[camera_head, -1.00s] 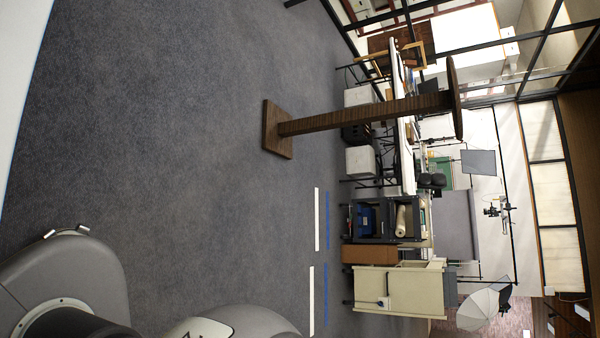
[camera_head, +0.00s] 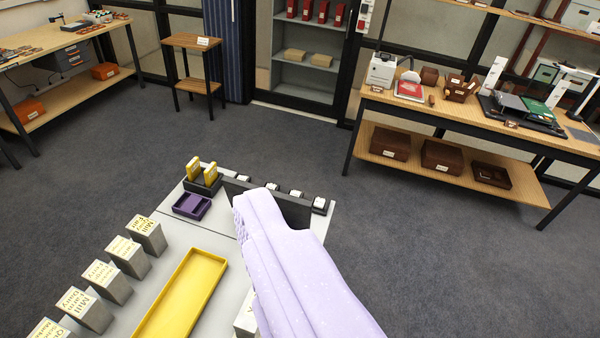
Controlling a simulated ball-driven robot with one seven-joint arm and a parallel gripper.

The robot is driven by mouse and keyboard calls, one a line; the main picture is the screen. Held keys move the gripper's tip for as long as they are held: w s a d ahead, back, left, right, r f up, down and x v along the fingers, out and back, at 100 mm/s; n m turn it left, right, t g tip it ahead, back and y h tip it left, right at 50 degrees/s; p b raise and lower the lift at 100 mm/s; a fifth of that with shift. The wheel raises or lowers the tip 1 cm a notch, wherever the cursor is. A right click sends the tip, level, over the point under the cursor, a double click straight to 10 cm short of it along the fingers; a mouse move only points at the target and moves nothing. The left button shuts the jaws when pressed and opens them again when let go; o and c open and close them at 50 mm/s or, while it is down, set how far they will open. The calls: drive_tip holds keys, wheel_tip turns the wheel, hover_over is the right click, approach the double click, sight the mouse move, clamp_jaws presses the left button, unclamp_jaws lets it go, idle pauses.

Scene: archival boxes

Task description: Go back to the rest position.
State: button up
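My gripper (camera_head: 256,208) appears to be the pale lilac, speckled shape reaching up from the bottom centre. A ridged patch shows at its left tip. Whether its fingers are apart or together cannot be made out, and nothing is clearly held. It is seen over the right part of a light grey work surface (camera_head: 232,272), in front of a dark upright panel (camera_head: 288,208) that it partly hides.
The surface bears a yellow tray (camera_head: 208,273), a purple box (camera_head: 191,206), yellow-labelled items (camera_head: 202,171) and a row of grey labelled boxes (camera_head: 108,281). A wooden table (camera_head: 457,118), stool (camera_head: 192,68) and workbench (camera_head: 55,45) stand beyond. Carpet (camera_head: 430,260) at right is clear.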

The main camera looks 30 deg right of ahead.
drive_tip(key=shift+w+f, duration=0.1)
drive_tip(key=shift+f, duration=0.1)
drive_tip(key=shift+f+b, duration=0.75)
drive_tip(key=shift+b, duration=0.1)
